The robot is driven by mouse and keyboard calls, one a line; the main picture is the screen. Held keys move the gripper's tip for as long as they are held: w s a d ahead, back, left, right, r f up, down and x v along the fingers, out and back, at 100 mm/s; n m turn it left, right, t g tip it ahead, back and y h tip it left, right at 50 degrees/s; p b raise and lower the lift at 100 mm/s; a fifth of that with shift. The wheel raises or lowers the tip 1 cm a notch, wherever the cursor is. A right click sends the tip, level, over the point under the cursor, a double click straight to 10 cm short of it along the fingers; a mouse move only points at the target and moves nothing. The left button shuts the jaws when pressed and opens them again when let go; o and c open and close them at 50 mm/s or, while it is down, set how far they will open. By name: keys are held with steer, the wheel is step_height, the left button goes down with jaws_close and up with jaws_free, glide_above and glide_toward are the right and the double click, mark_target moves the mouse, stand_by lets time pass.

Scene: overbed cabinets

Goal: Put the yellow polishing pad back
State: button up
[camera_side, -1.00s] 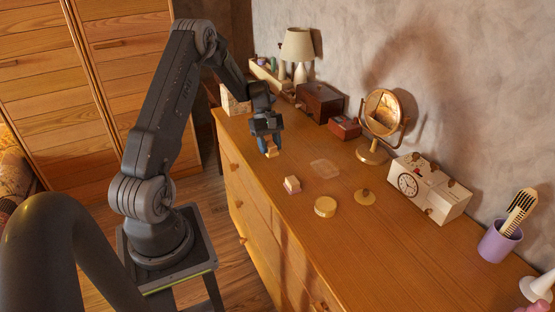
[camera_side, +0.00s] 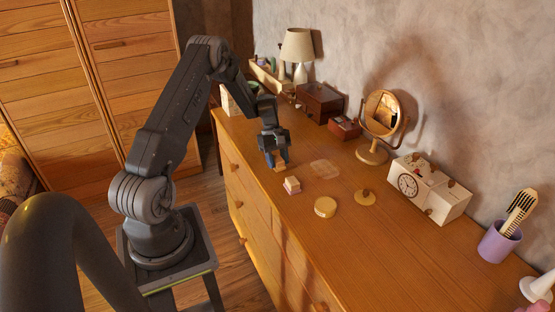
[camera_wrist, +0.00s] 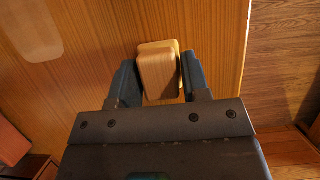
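My gripper (camera_side: 276,161) is low over the front part of the dresser top, with its fingers pointing down. In the wrist view the fingers (camera_wrist: 160,70) are on both sides of a light wooden block (camera_wrist: 158,68), which sits slightly turned between them. The block also shows under the fingers in the side view (camera_side: 281,168), very near the dresser top; I cannot tell whether it touches. A similar wooden block with a pinkish-purple base (camera_side: 292,186) stands close by, nearer the side camera.
On the dresser top (camera_side: 400,250) are a round wooden tin (camera_side: 325,206), a knobbed disc (camera_side: 365,197), a pale patch (camera_side: 325,169), a mirror (camera_side: 372,155), a clock box (camera_side: 430,190) and a purple cup (camera_side: 497,243). Dark boxes (camera_side: 320,101) and a lamp (camera_side: 297,47) stand behind.

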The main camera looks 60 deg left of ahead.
steer(key=o, duration=0.4)
steer(key=shift+r, duration=0.1)
steer(key=v, duration=1.2)
steer(key=d+r+m+y, duration=0.2)
steer(key=d+r+m, duration=0.1)
steer(key=d+r, duration=0.5)
steer(key=s+d+r+m+t+y, duration=0.1)
steer(key=d+r+m, duration=0.25)
steer(key=d, duration=0.25)
steer(key=s+d+r+m, duration=0.2)
steer(key=d+r, duration=0.2)
steer(key=d, duration=0.2)
steer(key=s+d+m+t, duration=0.1)
steer(key=s+d+m, duration=0.2)
steer(key=s+d, duration=0.1)
steer(key=s+d+r+m+t+y, duration=0.1)
steer(key=s+d+m+t, duration=0.1)
steer(key=s+d, duration=0.3)
steer(key=s+d+r+m+t, duration=0.1)
steer(key=s+d+m, duration=0.3)
steer(key=s+d, duration=0.1)
steer(key=shift+s+d+r+m+t+y, duration=0.1)
steer(key=shift+s+m+t+y, duration=0.05)
steer(key=shift+s, duration=0.3)
steer(key=shift+s+r+m+t+y, duration=0.1)
steer(key=shift+s+r+t+y, duration=0.05)
steer(key=shift+s, duration=0.25)
